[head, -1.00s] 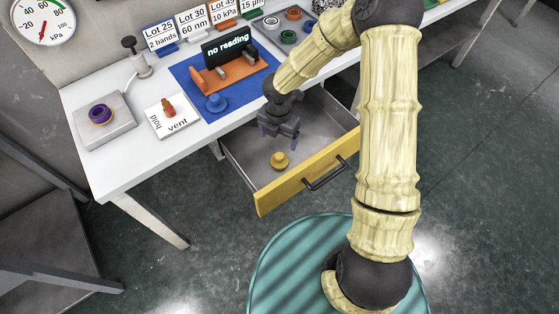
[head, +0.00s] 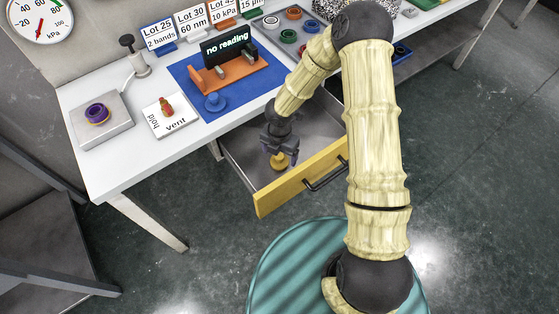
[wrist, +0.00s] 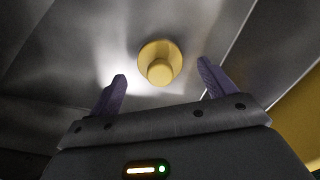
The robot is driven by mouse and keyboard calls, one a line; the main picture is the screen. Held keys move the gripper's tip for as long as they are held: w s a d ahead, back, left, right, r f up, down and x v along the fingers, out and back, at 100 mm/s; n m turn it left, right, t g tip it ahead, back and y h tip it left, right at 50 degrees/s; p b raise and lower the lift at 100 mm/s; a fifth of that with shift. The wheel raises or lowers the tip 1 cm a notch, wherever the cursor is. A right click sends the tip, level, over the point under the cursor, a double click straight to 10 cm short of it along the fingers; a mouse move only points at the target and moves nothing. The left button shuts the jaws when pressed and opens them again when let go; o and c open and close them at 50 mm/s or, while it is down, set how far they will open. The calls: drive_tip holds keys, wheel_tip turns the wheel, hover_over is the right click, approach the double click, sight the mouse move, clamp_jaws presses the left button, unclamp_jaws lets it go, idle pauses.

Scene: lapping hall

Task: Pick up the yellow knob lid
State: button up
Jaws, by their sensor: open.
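The yellow knob lid (head: 280,161) lies in the open drawer (head: 302,188), knob up, on the bare metal floor. In the wrist view the lid (wrist: 159,63) shows as a round disc with a smaller knob, lying beyond the fingertips and between their lines. My gripper (head: 279,151) is inside the drawer opening, close over the lid, and partly covers it in the head view. In the wrist view my gripper (wrist: 162,80) has its two purple fingers spread wide with nothing between them. I see no contact with the lid.
The drawer's yellow front with a dark handle (head: 326,174) stands on the near side. The white bench (head: 110,178) lies above and to the left, with a blue mat (head: 195,92) and a blue knob lid (head: 215,102). The drawer floor around the yellow lid is clear.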

sight(279, 156)
wheel_tip(279, 156, down, 2)
drive_tip(key=shift+f, duration=0.2)
idle(0.3)
drive_tip(key=c, duration=1.2)
drive_tip(key=shift+r, duration=0.1)
drive_tip(key=shift+c, duration=0.2)
wheel_tip(279, 156, up, 10)
drive_tip(key=shift+p, duration=1.05)
